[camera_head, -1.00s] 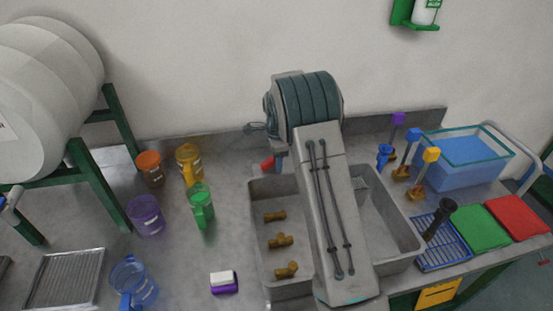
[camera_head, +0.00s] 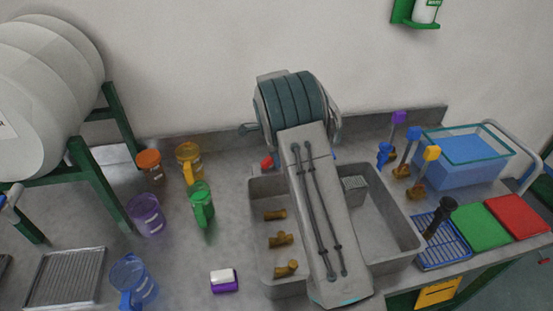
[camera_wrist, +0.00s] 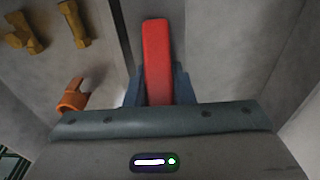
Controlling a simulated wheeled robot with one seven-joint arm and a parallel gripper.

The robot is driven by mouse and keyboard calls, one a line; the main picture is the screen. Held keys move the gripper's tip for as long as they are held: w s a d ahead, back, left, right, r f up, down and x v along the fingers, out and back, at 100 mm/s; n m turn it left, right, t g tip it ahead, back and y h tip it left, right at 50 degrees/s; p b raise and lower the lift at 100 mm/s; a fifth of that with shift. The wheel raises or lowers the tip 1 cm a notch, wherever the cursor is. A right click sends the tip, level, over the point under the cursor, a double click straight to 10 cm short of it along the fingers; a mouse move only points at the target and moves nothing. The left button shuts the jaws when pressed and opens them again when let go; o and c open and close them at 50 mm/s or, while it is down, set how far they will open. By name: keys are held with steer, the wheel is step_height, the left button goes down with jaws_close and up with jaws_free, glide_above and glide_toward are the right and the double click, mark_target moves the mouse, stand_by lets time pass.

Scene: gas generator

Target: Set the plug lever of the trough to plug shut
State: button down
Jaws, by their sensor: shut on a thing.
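The red plug lever (camera_head: 266,162) shows at the back left edge of the trough (camera_head: 257,225), partly covered by my arm. In the wrist view the red lever (camera_wrist: 158,55) stands between the two blue-grey fingers of my gripper (camera_wrist: 158,85). The fingers are shut on it, one on each side. In the head view my own arm hides most of the gripper and the middle of the trough. The plug itself is not seen.
Several brass fittings (camera_head: 280,240) lie in the trough's left basin. A green jug (camera_head: 201,205) and a yellow jug (camera_head: 189,163) stand to the left. A blue tub (camera_head: 465,160) and brushes stand to the right. The wall is close behind.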

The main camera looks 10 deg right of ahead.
mark_target(265, 160)
steer(key=a+h+b, duration=0.1)
steer(key=h, duration=0.1)
steer(key=r+h+b, duration=0.1)
steer(key=h, duration=0.1)
steer(key=shift+a, duration=0.4)
steer(key=shift+a+r+h+b, duration=0.3)
steer(key=shift+a+h+b, duration=0.2)
steer(key=shift+h+b, duration=0.6)
steer(key=shift+a+r+h+b, duration=0.4)
steer(key=shift+h+b, duration=0.45)
steer(key=shift+h, duration=0.45)
steer(key=c, duration=1.2)
jaws_free()
steer(key=shift+f, duration=0.1)
steer(key=shift+c, duration=0.2)
steer(key=b+v, duration=0.1)
steer(key=v, duration=1.3)
steer(key=shift+a+f, duration=0.1)
